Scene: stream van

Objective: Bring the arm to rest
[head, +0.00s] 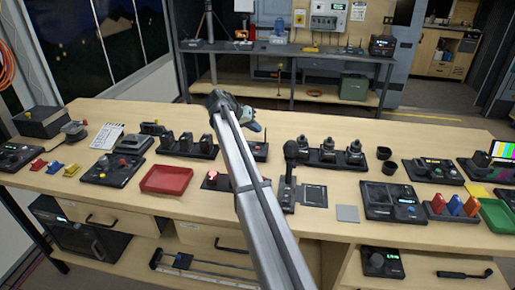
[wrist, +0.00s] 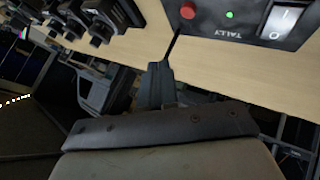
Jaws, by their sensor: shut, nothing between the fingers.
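My arm reaches from the bottom middle of the head view up over the wooden workbench (head: 320,187). My gripper (head: 258,128) is at its far end, near the bench's back edge. In the wrist view my gripper (wrist: 170,50) shows as one dark narrow shape pointing up, shut and empty. A black tally panel (wrist: 250,22) with a red button, a green light and a rocker switch is near the tip in that view. I cannot tell whether the tip touches it. My arm hides part of the bench middle.
A red tray (head: 166,180) lies left of my arm. A black microphone-like stick (head: 290,160) stands just right of it. A rack with several lenses (head: 328,155) is behind that, and a green tray (head: 497,214) is at the right edge. A grey square (head: 347,213) has bare bench around it.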

